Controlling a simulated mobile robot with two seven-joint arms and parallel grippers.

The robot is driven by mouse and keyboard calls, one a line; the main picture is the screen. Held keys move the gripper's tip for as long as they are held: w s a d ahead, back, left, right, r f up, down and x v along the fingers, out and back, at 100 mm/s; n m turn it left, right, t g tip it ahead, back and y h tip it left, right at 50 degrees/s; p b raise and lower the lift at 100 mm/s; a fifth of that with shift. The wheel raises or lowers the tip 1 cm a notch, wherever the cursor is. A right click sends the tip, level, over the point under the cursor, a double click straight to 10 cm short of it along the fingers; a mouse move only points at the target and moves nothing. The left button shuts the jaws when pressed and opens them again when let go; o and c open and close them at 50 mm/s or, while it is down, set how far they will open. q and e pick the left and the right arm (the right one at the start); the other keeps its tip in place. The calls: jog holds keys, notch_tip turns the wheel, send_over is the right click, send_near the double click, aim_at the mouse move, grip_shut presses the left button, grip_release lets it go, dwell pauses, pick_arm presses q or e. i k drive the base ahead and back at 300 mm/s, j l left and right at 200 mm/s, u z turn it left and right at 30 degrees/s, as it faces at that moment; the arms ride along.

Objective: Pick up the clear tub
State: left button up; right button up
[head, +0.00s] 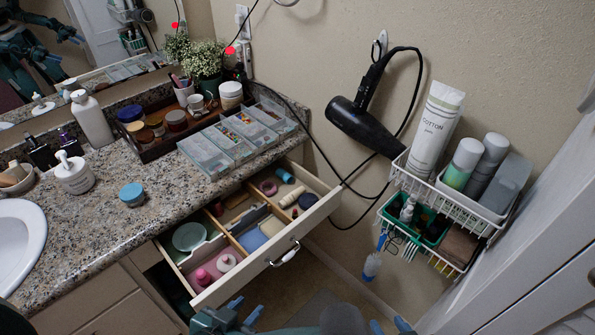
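Several clear, box-like tubs lie side by side on the granite counter, with small items inside. The nearest is the left clear tub (205,158), and the far right one (270,117) lies by the wall. I cannot tell which one the task names. My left gripper (245,308) is low in the view, in front of the open drawer, with its blue fingertips apart and nothing between them. My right gripper (389,325) is at the bottom edge, partly cut off, with its fingertips apart. Both are well away from the tubs.
The open drawer (318,217) juts out below the tubs, holding small items. A brown tray (155,150) with jars stands behind them. A black hair dryer (365,125) hangs on the wall, its cord near the counter. A wire rack (480,222) is at right.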

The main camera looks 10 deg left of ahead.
aim_at(139, 202)
jog(key=u, duration=1.45)
